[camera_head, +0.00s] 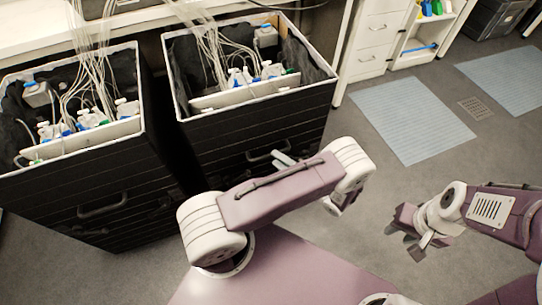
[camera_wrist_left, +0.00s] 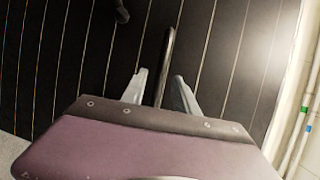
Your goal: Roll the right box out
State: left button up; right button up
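My left gripper (camera_head: 284,158) is at this handle, partly hidden by my arm in the head view. In the left wrist view the dark handle bar (camera_wrist_left: 167,55) runs between the two grey fingers (camera_wrist_left: 160,90), which stand apart with a visible gap on each side of it. My right gripper (camera_head: 404,242) is open and empty over the floor at the right.
A similar black left box (camera_head: 75,190) stands beside the right box, with a narrow gap between them. A white bench (camera_head: 130,28) is behind both, with tubes hanging down. White drawers (camera_head: 376,35) stand to the right. Floor with pale blue mats (camera_head: 410,118) is clear there.

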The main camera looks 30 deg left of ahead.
pick_arm(q)
jog(key=x, duration=0.4)
jog(key=shift+a, duration=0.2)
grip_shut()
dwell(1.2)
